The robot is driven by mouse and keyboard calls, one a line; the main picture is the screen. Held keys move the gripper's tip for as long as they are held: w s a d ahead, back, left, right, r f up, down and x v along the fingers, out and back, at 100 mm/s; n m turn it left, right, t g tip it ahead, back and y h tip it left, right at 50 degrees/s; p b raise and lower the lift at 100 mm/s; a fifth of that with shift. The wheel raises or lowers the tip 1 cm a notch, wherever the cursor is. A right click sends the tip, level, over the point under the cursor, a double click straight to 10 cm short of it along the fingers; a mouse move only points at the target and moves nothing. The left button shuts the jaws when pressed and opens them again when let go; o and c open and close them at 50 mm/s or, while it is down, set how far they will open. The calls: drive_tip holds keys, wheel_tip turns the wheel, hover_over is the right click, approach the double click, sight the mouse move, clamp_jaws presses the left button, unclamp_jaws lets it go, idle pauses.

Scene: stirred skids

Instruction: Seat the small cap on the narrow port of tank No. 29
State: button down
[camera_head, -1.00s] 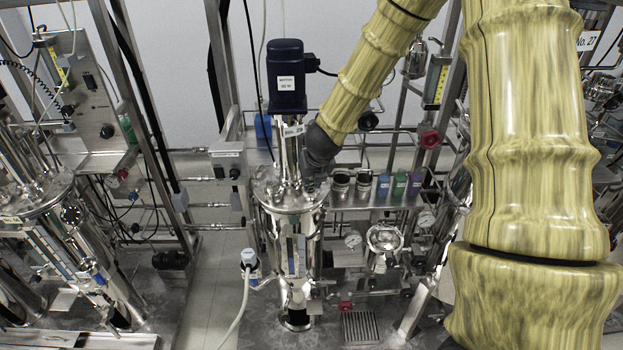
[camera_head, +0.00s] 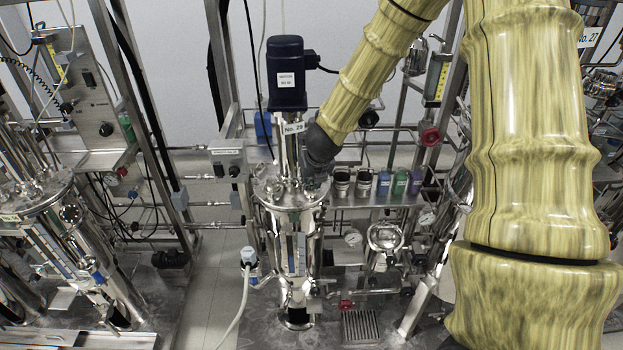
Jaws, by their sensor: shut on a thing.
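Tank No. 29 (camera_head: 299,222) is a shiny steel vessel in the middle of the head view, with its number plate (camera_head: 292,128) below a dark blue motor (camera_head: 286,75). My gripper (camera_head: 313,181) is at the end of my yellow arm, low over the right side of the tank lid (camera_head: 279,197). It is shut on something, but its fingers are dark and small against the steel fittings. I cannot make out the small cap or the narrow port; both are hidden or too small to tell. Whether the held thing touches the lid cannot be told.
A steel shelf (camera_head: 372,200) right of the tank carries several jars, with blue (camera_head: 384,183) and green (camera_head: 400,182) ones among them. Steel posts and pipes stand behind. A white hose (camera_head: 238,310) hangs left of the tank. Another tank (camera_head: 35,205) stands at far left.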

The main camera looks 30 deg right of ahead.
drive_tip(key=shift+f, duration=0.15)
idle(0.5)
drive_tip(key=c, duration=0.9)
unclamp_jaws()
drive_tip(key=shift+c, duration=0.2)
wheel_tip(320, 180, up, 8)
drive_tip(key=p, duration=0.6)
drive_tip(key=shift+p, duration=0.4)
drive_tip(key=shift+f, duration=0.1)
idle(0.4)
